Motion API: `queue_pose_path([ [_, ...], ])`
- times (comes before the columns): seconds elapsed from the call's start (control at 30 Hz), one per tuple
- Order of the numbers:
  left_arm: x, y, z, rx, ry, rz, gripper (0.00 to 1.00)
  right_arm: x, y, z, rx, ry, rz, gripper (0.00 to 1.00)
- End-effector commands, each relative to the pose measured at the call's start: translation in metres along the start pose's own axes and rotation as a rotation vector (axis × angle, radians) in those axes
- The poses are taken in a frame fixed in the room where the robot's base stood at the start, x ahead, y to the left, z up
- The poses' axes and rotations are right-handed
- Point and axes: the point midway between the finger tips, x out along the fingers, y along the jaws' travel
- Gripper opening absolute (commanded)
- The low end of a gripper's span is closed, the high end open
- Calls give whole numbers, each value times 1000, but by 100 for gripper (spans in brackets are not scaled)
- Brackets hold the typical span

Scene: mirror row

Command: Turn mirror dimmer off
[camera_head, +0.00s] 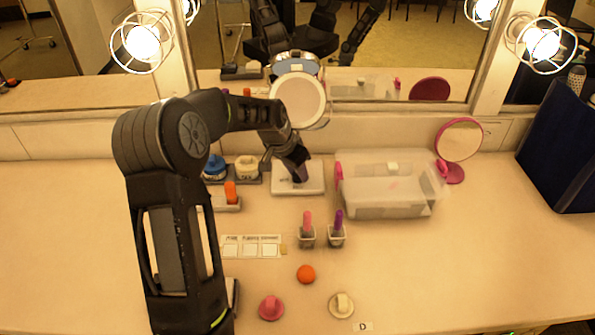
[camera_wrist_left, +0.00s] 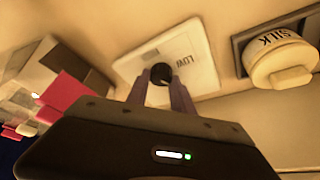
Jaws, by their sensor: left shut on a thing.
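The mirror dimmer is a white plate (camera_head: 312,185) on the counter below the mirror. In the left wrist view the plate (camera_wrist_left: 200,72) shows a dark round knob (camera_wrist_left: 158,88) and printed lettering. My left gripper (camera_head: 298,170) reaches down onto the dimmer in the head view and covers its knob there. In the left wrist view its purple fingers (camera_wrist_left: 160,82) are shut on the dark knob, one on each side. The bulbs beside the mirror (camera_head: 144,42) are lit. My right gripper is not clearly in view, apart from dark arms in the mirror.
A clear box (camera_head: 388,200) stands right of the dimmer. A round white mirror (camera_head: 298,100) rises behind it. Blue (camera_head: 215,167) and cream (camera_head: 246,167) jars stand at left. Lipsticks, an orange ball (camera_head: 306,274) and two knobbed discs lie in front.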

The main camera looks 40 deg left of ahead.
Motion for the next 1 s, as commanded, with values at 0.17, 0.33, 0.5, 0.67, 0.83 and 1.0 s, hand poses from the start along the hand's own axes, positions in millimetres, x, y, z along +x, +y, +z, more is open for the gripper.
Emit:
queue_pose_path([
  [0.17,1,-2,0,127,1,52,0,5,2,0,0,0,0,0],
  [0.33,0,-2,0,217,1,88,0,7,3,0,0,1,0,0],
  [0.5,0,-1,0,267,1,108,0,8,3,0,0,1,0,0],
  [0.67,0,-1,0,284,-1,115,0,9,3,0,0,1,0,0],
  [0.83,0,-1,0,285,-1,115,0,8,3,0,0,1,0,0],
  [1.0,0,-1,0,284,-2,115,30,8,3,0,0,1,0,0],
])
